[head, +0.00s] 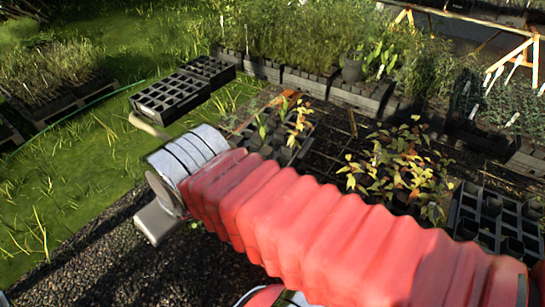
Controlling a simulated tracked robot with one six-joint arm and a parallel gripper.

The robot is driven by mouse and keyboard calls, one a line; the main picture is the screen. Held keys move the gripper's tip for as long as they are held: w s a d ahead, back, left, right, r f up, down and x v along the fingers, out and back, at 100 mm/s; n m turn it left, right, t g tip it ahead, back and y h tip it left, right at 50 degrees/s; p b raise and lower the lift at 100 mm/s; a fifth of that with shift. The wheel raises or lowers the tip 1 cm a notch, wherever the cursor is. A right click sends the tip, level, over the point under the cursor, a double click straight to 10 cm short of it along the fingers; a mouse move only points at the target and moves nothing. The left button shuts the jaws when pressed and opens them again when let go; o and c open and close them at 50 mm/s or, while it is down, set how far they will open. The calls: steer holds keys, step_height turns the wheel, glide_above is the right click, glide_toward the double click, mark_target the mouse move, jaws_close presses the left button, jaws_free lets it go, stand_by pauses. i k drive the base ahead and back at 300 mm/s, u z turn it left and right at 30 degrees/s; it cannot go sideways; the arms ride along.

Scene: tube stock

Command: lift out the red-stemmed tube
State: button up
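My arm's red ribbed sleeve crosses the view from the lower right to a silver wrist at centre left. My gripper (150,170) is beyond the wrist, mostly hidden by it; a tan part shows above and a grey block below. I cannot tell whether it is open or shut, and no held tube shows. A black tray of tubes (272,148) with a few leafy seedlings (297,118), some orange-leaved, lies behind the wrist and is partly covered by my arm. Stem colours are too small to tell, so I cannot single out a red-stemmed tube.
An empty-looking black cell tray (170,98) lies on grass at upper left. Bushy yellow-red plants (400,170) stand right of my arm, near another black tray (498,222). Dense green potted stock (290,40) lines the back. Dark gravel (110,265) is clear at lower left.

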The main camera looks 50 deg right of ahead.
mark_target(288, 148)
steer(key=u, duration=0.85)
steer(key=k, duration=0.75)
steer(key=z, duration=1.25)
steer(key=i, duration=1)
steer(key=z, duration=0.05)
